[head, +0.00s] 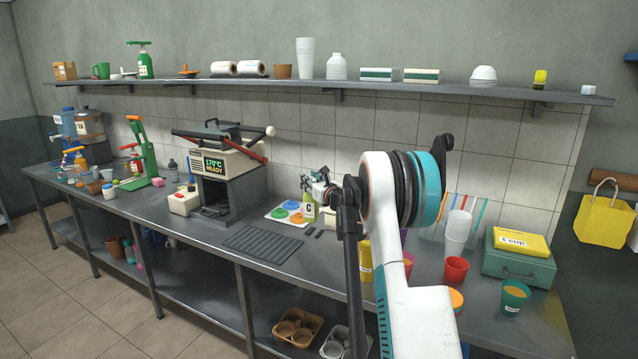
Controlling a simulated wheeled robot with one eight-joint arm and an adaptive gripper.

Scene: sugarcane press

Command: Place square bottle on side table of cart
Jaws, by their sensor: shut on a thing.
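My gripper (312,191) is over the middle of the metal counter, partly behind my own arm. It is shut on a small bottle with a yellow-green label (309,209), which looks upright. The bottle's far side and the exact grip are hidden. I cannot tell whether its base touches the counter. I cannot make out a separate cart or side table in this view.
A loaded wall shelf (440,90) runs above. Floor at front left is clear.

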